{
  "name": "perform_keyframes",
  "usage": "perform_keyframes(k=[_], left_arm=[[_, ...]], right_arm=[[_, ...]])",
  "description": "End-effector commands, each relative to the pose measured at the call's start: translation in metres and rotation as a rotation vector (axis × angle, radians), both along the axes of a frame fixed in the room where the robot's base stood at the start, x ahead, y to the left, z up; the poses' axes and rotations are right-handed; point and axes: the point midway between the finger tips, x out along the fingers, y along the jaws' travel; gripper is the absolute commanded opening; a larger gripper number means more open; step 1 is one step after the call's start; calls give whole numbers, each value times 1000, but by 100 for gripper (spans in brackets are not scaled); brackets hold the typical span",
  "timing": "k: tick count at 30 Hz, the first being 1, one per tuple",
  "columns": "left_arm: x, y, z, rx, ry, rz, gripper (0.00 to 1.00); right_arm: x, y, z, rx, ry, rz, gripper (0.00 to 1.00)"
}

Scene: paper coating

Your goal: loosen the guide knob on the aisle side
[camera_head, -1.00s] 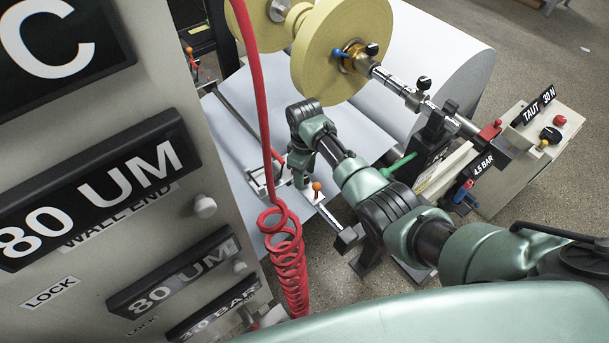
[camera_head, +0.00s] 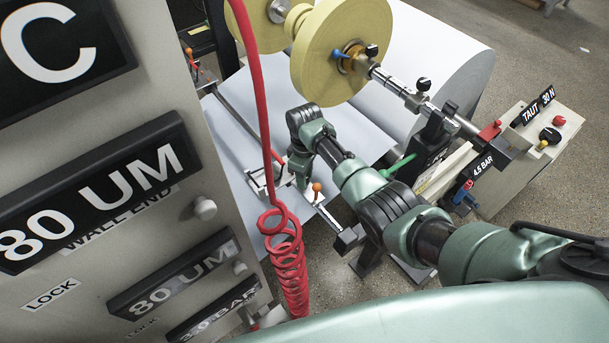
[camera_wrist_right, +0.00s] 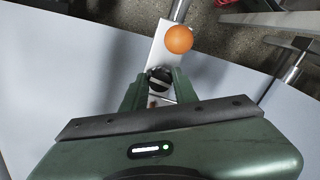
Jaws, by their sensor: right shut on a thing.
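The guide knob (camera_wrist_right: 159,77) is a small dark round knob with a pale bar across it, on a white guide plate (camera_wrist_right: 158,53) in the right wrist view. My right gripper (camera_wrist_right: 160,87) is shut on it, with one green finger on each side. An orange ball (camera_wrist_right: 178,39) sits just beyond the knob, apart from the fingers. In the head view, my right gripper (camera_head: 302,178) points down at the guide by the paper's edge, next to the orange ball (camera_head: 316,187). The knob is hidden there behind the gripper. My left gripper is not in view.
A coiled red hose (camera_head: 287,262) hangs left of my right arm. A grey panel with labels (camera_head: 60,295) fills the left. Yellow rolls (camera_head: 330,55) on a shaft and the white paper web (camera_head: 235,150) lie beyond. A control box (camera_head: 520,165) stands at right.

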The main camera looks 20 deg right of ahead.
Motion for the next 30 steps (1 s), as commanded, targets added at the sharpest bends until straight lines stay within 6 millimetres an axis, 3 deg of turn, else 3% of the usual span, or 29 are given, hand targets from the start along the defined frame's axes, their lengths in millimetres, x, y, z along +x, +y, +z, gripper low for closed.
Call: perform_keyframes(k=[15,30], left_arm=[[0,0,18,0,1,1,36],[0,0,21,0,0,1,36]], right_arm=[[1,-1,2,-1,0,425,0],[2,0,1,-1,-1,901,0]])
